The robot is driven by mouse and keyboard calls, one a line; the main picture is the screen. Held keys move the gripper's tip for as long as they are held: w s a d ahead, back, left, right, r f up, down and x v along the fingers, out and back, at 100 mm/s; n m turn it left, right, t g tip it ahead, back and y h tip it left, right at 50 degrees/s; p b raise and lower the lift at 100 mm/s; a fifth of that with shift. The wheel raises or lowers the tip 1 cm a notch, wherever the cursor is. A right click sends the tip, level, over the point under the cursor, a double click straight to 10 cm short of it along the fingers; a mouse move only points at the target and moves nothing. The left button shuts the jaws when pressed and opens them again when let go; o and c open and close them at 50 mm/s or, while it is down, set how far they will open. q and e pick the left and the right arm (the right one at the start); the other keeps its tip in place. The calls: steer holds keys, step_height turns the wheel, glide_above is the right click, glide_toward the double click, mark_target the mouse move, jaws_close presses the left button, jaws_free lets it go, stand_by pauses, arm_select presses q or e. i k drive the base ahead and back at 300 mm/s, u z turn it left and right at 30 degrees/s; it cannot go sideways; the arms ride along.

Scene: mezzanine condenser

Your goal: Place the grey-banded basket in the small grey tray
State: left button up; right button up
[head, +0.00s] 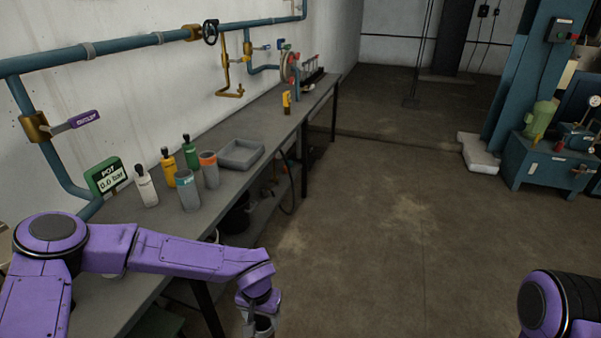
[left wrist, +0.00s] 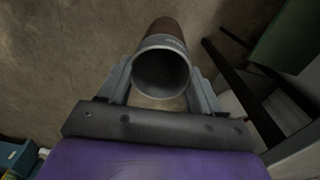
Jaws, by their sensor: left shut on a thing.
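My left gripper (head: 258,312) is beyond the bench's front edge, over the floor, at the bottom of the head view. In the left wrist view its two fingers (left wrist: 161,82) are shut on the sides of the grey-banded basket (left wrist: 164,42). The basket is a hollow cylinder with a dark open mouth facing the camera, a grey band near the mouth and a brownish far part. In the head view the gripper mostly hides it. The small grey tray (head: 226,163) lies on the bench, apart from the gripper, and looks empty. My right gripper is out of view.
An orange-banded basket (head: 209,172) stands just left of the tray, and a teal-banded one (head: 188,194) nearer. White (head: 146,188), yellow (head: 168,168) and green (head: 190,154) bottles stand behind on the bench (head: 265,128). Pipes and a gauge sign (head: 106,177) line the wall. Floor right is open.

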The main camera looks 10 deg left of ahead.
mark_target(242, 158)
steer(key=z, duration=0.1)
steer(key=i, duration=1.5)
steer(key=u, duration=0.95)
